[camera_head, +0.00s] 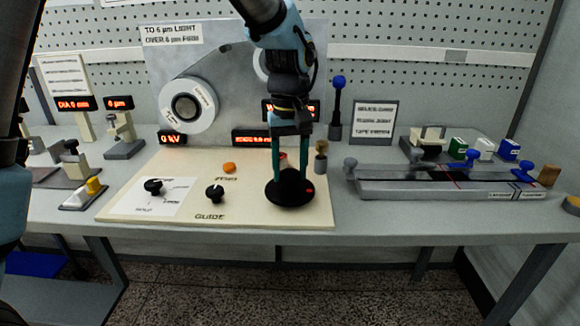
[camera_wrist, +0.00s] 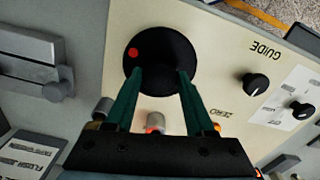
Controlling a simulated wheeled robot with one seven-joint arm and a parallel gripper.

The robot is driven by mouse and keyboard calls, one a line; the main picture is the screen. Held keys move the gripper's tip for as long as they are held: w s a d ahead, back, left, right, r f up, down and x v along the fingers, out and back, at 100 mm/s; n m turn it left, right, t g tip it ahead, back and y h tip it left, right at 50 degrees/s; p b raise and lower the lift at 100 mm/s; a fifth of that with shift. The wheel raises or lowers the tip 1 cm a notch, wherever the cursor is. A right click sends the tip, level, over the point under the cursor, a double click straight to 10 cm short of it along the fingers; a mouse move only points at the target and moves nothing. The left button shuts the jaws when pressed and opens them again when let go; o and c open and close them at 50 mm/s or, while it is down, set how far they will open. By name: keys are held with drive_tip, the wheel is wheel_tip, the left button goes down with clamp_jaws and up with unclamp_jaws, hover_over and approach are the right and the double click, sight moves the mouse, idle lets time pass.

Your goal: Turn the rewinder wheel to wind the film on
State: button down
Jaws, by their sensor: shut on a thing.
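The rewinder wheel (camera_head: 290,196) is a black disc with a red dot near its rim, at the right side of the cream control board. It also shows in the wrist view (camera_wrist: 160,45), with the red dot at its left. My gripper (camera_head: 290,175) points down at the wheel. Its two green fingers (camera_wrist: 161,73) stand apart and are shut on the wheel's middle; the exact contact is dark and hard to see. A white film roll (camera_head: 204,112) is on the upright grey panel at the left. A second roll is mostly hidden behind my arm.
A long grey rail fixture (camera_head: 430,190) stands to the right. Lit red displays line the panel's foot.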

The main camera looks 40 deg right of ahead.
sight(290, 173)
drive_tip(key=m+p, duration=0.2)
drive_tip(key=m, duration=0.3)
drive_tip(key=shift+r, duration=0.1)
drive_tip(key=m+p, duration=0.1)
drive_tip(key=m, duration=0.3)
drive_tip(key=shift+w+m+p, duration=0.1)
drive_tip(key=shift+m+p, duration=0.2)
drive_tip(key=shift+p, duration=0.1)
drive_tip(key=m+p, duration=0.2)
drive_tip(key=m, duration=0.3)
drive_tip(key=shift+m+p, duration=1.15)
drive_tip(key=shift+m, duration=0.95)
drive_tip(key=shift+c, duration=1.3)
unclamp_jaws()
wheel_tip(290, 173, up, 11)
drive_tip(key=b, duration=0.1)
drive_tip(key=shift+f+b, duration=0.2)
drive_tip(key=shift+b, duration=0.15)
